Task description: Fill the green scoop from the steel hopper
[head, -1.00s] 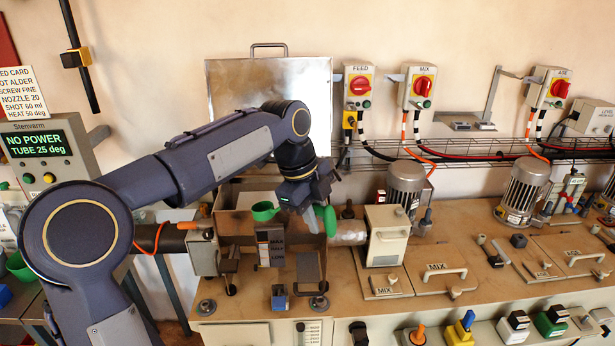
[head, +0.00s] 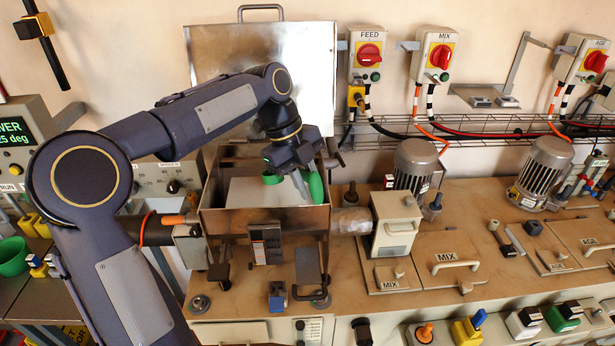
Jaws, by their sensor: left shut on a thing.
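The steel hopper (head: 222,221) stands open on the bench, left of centre, with its shiny lid (head: 225,50) raised behind it. A pale grey flat surface (head: 243,192) shows inside; I cannot tell whether it is material or a wall. The scoop's long green part is right of the fingers. Another green part (head: 271,179) shows left of them, inside the hopper's outline, partly hidden. Whether the scoop holds anything cannot be seen. My right gripper is not in view.
A wire rack (head: 470,127) runs along the wall below the FEED switch (head: 368,57). A green bowl (head: 12,257) is at far left.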

